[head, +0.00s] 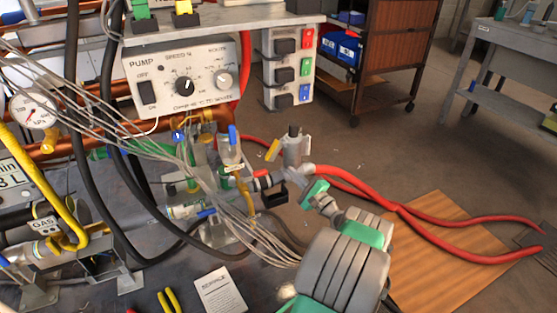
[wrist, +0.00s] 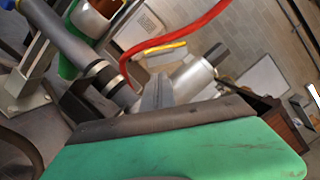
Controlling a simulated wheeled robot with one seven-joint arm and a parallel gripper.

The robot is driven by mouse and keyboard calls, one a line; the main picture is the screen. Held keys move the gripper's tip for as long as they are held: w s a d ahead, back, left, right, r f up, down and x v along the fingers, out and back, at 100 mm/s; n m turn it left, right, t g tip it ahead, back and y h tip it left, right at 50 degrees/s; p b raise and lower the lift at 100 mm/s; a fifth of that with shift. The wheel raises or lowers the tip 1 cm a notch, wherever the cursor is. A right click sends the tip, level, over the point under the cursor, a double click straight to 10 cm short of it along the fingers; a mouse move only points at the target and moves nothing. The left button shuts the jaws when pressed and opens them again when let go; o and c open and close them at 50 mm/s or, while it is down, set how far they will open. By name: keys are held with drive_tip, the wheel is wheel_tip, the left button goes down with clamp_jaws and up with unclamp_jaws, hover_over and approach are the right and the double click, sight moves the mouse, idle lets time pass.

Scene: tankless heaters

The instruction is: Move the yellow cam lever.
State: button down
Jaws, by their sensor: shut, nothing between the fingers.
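The yellow cam lever (head: 273,150) is a short tilted yellow bar left of a grey cylindrical fitting with a dark top (head: 295,149), where the red hose begins. In the wrist view the lever (wrist: 167,47) is a thin yellow strip beyond the red hose, with the grey fitting (wrist: 196,78) to its right. My gripper (head: 304,182) has a green body and is just below the fitting in the head view. In the wrist view its narrow grey fingers (wrist: 155,92) are together and empty, below the lever in the picture. I cannot tell whether they touch the fitting.
Black hoses and a bundle of pale wires (head: 210,180) crowd the left. The pump control box (head: 185,78) stands behind. A white card (head: 219,291) and yellow-handled pliers (head: 168,301) lie in front.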

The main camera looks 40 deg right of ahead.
drive_tip(key=w, duration=0.5)
drive_tip(key=w+p, duration=0.1)
drive_tip(key=w, duration=0.2)
drive_tip(key=shift+d+r, duration=0.2)
drive_tip(key=shift+r, duration=0.2)
drive_tip(key=shift+w+r, duration=0.15)
drive_tip(key=shift+w, duration=0.1)
drive_tip(key=shift+w+a, duration=0.1)
drive_tip(key=shift+w, duration=0.05)
